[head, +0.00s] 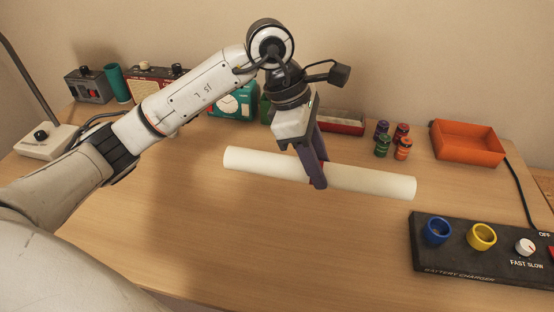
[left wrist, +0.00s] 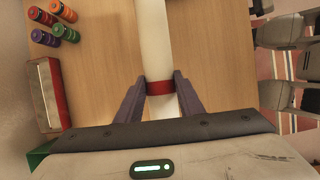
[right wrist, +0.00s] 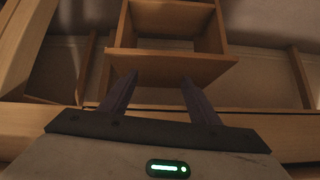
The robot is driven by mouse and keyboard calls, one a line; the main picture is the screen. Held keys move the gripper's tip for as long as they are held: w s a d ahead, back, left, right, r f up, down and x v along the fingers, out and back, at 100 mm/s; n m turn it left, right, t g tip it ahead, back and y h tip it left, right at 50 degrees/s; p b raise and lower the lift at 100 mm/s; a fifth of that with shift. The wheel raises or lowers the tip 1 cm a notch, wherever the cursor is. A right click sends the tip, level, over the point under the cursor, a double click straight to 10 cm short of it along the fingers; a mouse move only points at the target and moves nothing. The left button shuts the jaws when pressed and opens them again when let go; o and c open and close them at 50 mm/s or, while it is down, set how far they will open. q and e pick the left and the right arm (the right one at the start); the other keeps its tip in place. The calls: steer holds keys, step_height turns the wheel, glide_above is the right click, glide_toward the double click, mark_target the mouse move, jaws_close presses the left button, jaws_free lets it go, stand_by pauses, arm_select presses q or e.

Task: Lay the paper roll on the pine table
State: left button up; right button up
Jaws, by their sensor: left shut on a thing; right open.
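The paper roll (head: 375,183) is a long white tube lying level across the middle of the head view. My left gripper (head: 318,184) is shut around its middle, pointing down. In the left wrist view the paper roll (left wrist: 154,35) runs between the fingers, with a red band where they grip. The pine table (head: 240,245) spreads below it; I cannot tell whether the roll touches the top. My right gripper (right wrist: 160,80) is open and empty in the right wrist view, and is outside the head view.
A battery charger (head: 455,265) with blue and yellow rings stands at the right front. An orange tray (head: 467,143), several small coloured cells (head: 383,146) and a red-edged box (head: 343,121) stand behind the roll. Wooden shelving (right wrist: 170,60) faces my right gripper. The table's front middle is clear.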

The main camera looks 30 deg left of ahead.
mark_target(297, 162)
arm_select(q)
steer(key=f, duration=0.4)
steer(key=shift+s+f, duration=0.25)
steer(key=shift+f, duration=0.05)
steer(key=shift+w+f, duration=0.1)
steer(key=shift+f, duration=2.35)
steer(key=shift+f, duration=0.1)
steer(key=o, duration=1.1)
steer(key=v, duration=1.2)
